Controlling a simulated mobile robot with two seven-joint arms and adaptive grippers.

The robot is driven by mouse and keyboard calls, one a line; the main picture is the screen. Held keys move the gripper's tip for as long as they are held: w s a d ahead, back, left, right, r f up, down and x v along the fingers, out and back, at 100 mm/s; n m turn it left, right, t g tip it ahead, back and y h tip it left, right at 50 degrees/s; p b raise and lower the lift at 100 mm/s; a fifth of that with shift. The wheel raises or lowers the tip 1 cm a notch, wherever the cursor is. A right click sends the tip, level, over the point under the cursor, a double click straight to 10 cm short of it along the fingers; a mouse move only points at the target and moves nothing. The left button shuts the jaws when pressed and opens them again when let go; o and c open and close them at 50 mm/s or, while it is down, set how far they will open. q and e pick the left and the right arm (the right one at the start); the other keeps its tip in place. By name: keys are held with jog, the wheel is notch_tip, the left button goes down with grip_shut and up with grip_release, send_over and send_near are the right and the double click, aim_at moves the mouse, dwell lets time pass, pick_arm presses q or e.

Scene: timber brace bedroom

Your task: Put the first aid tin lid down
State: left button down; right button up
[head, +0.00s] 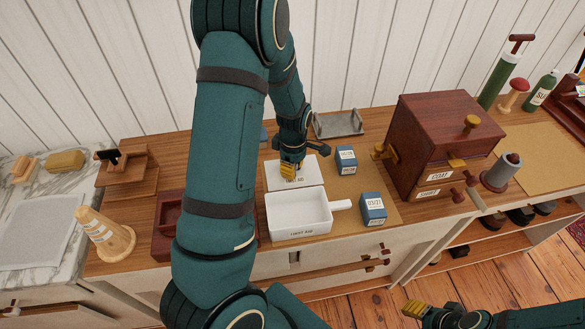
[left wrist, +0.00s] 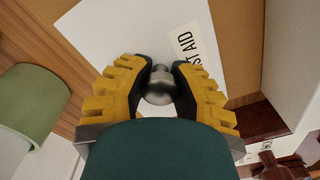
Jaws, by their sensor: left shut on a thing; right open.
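The first aid tin lid (head: 276,179) is a flat white plate with a label and a round metal knob (left wrist: 160,86). My left gripper (head: 291,172) is shut on that knob from above; the lid also shows in the left wrist view (left wrist: 130,28). The lid is level, just behind the open white tin (head: 300,236); whether it touches the mat I cannot tell. My right gripper (head: 416,310) is open and empty at the lower right, away from the bench.
A tan mat (head: 386,187) lies under the tin. Two blue boxes (head: 346,160) (head: 373,208) stand to its right, beside a dark red drawer cabinet (head: 440,135). A grey tray (head: 338,124) is behind. My left arm hides part of the bench and a dark red box (head: 164,228).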

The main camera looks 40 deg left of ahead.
pick_arm(q)
jog(key=shift+f, duration=0.15)
jog(key=c, duration=0.9)
grip_release()
jog(key=shift+o, duration=0.2)
notch_tip(320, 180, up, 11)
jog(key=p, duration=0.3)
jog(key=shift+w, duration=0.1)
jog(key=shift+r, duration=0.7)
